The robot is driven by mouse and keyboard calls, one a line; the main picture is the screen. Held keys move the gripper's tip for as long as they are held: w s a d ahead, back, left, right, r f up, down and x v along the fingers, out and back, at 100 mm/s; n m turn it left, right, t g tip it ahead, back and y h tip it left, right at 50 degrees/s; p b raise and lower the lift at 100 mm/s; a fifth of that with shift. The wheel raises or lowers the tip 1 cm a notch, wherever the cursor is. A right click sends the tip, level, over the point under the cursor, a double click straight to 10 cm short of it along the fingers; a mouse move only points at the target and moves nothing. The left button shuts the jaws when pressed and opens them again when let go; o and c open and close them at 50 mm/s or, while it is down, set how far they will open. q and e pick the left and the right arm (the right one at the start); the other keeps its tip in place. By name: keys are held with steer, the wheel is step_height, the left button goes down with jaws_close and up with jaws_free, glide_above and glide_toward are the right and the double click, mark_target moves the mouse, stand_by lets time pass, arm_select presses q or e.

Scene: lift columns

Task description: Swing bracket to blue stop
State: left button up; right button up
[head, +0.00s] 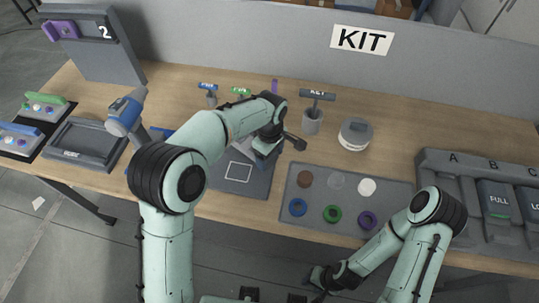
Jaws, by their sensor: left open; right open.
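I cannot single out the bracket or its blue stop for certain. A grey panel (97,50) marked "2" stands at the back left with a purple piece (60,31) at its upper left. A blue-and-grey device (126,112) on a post stands left of my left arm. A blue edge (161,133) shows partly behind that arm. My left gripper (279,150) is open above the dark mat (222,180) with a white square outline; its arm hides part of the mat. My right gripper (317,283) is open, low in front of the table's front edge.
A grey tray (296,215) holds coloured rings and discs. Grey bins (451,157) labelled A, B, C are at right. A dark frame (68,157) lies at left.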

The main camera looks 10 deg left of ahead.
arm_select(q)
steer(key=shift+o, duration=1)
steer(key=shift+w+d, duration=0.1)
steer(key=shift+w, duration=0.05)
arm_select(e)
steer(key=shift+w, duration=0.1)
arm_select(q)
step_height(320, 180, up, 14)
steer(key=p, duration=0.1)
steer(key=shift+f+p, duration=0.25)
steer(key=shift+p, duration=0.1)
arm_select(e)
steer(key=shift+w+r, duration=0.9)
steer(key=shift+r, duration=0.25)
arm_select(q)
steer(key=shift+f, duration=0.1)
arm_select(e)
steer(key=shift+s, duration=0.1)
